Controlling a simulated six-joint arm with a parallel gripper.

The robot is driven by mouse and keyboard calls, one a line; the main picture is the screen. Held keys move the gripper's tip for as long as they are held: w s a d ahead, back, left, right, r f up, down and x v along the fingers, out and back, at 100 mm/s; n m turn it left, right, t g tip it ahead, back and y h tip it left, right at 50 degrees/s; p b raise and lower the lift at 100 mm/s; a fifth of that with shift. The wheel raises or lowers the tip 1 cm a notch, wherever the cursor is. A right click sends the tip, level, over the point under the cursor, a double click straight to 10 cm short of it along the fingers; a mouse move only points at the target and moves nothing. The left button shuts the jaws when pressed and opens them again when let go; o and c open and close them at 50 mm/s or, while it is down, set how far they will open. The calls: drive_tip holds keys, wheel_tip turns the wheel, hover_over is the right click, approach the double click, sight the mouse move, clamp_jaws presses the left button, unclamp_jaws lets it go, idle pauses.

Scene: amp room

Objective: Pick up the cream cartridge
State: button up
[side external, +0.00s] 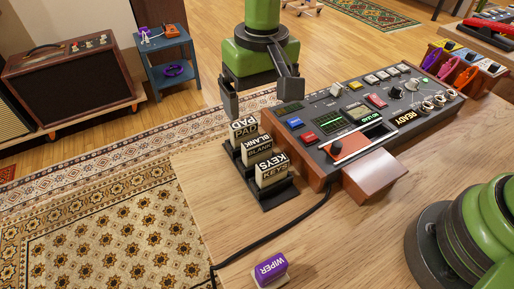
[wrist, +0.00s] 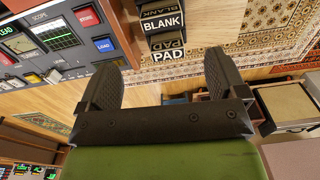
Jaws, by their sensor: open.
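Three cartridges stand in a row in a black rack (side external: 283,193) on the table, in the side external view. They are labelled PAD (side external: 243,130), BLANK (side external: 259,151) and KEYS (side external: 272,171). Their bodies look cream, with black-and-white labels; I cannot tell which one the task means. My gripper (side external: 260,107) is open and empty above the far end of the rack, close to PAD. In the wrist view, PAD (wrist: 168,52) and BLANK (wrist: 163,22) show between and beyond my open fingers. KEYS is not seen there.
A brown-sided console (side external: 318,163) with buttons and screens stands directly right of the rack. Bare table lies in front.

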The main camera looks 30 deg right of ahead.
sight(257, 141)
drive_tip(key=f, duration=0.6)
drive_tip(key=shift+a, duration=0.4)
wheel_tip(257, 141, down, 6)
drive_tip(key=shift+s+d+r, duration=0.1)
drive_tip(key=shift+d+r, duration=0.05)
drive_tip(key=shift+r, duration=0.05)
drive_tip(key=shift+c, duration=0.2)
drive_tip(key=c, duration=1)
